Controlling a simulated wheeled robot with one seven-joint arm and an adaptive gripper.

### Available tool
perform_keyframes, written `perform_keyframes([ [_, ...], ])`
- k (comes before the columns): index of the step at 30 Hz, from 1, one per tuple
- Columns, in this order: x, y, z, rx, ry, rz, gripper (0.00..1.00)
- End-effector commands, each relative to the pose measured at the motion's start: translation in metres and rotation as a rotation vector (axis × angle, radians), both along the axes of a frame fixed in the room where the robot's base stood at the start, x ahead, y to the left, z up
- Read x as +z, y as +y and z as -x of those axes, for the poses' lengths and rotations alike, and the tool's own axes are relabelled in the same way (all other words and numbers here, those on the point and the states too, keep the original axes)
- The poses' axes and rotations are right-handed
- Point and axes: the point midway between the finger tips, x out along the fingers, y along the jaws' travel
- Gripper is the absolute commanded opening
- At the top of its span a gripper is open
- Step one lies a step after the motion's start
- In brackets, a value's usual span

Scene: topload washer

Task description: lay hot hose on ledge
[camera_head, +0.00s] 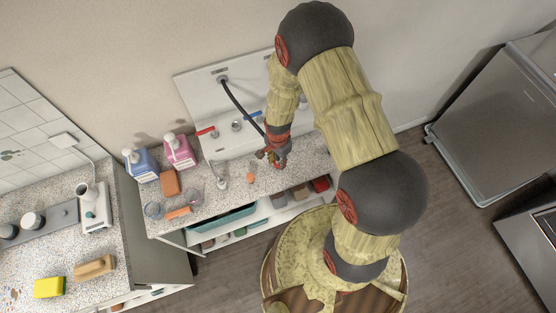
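A black hose (238,101) comes out of a round outlet in the white wall panel (200,87) and runs down to the right toward my gripper (276,160). Its lower end is lost behind my wrist. A red valve handle (205,131) and a blue one (254,117) stand on the panel, with a round fitting between them. The speckled ledge (225,200) runs below the panel. My gripper is over the right part of this ledge. Its fingers are small and cluttered here, so I cannot tell whether they hold the hose.
A blue jug (142,165), a pink jug (180,151), a brown block (170,183) and clear cups stand at the ledge's left. A small tap (222,183) and an orange item (250,178) are near its middle. Open shelves with a teal bin (222,224) lie below.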

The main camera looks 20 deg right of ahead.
Motion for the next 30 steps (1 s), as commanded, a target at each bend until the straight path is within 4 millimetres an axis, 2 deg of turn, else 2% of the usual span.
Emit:
perform_keyframes([
  [7, 0.000, 0.000, 0.000, 0.000, 0.000, 0.000, 0.43],
  [18, 0.006, 0.000, 0.000, 0.000, -0.001, 0.000, 0.43],
  [23, 0.030, 0.000, -0.002, 0.000, -0.005, 0.000, 0.43],
  [30, 0.080, 0.000, -0.002, 0.000, -0.005, 0.000, 0.43],
])
